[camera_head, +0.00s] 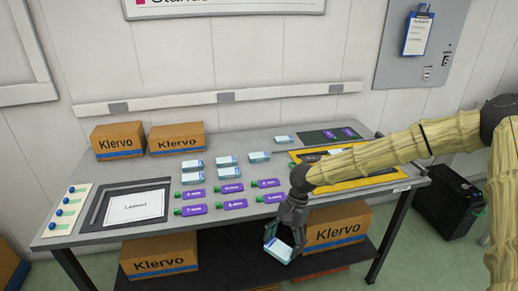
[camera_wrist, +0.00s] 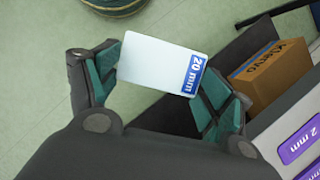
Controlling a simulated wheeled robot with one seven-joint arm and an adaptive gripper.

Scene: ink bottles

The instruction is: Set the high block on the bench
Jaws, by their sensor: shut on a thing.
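My gripper (camera_head: 279,245) is shut on a white block (camera_head: 278,250) with a blue band, in front of the bench's front edge and lower than its top. In the wrist view the block (camera_wrist: 160,65) is marked 20 mm, and the fingers of my gripper (camera_wrist: 160,75) press on its two ends. The bench (camera_head: 240,143) is grey. Several similar white and blue blocks stand on it, one of them at the back (camera_head: 284,139). I cannot read their markings in the head view.
Purple labels (camera_head: 232,204) lie in rows near the front of the bench. A yellow-edged tray (camera_head: 375,181) lies under my arm at the right. Klervo boxes stand on the bench (camera_head: 118,140) and on the lower shelf (camera_head: 335,228). A framed Layout sheet (camera_head: 135,207) lies at left.

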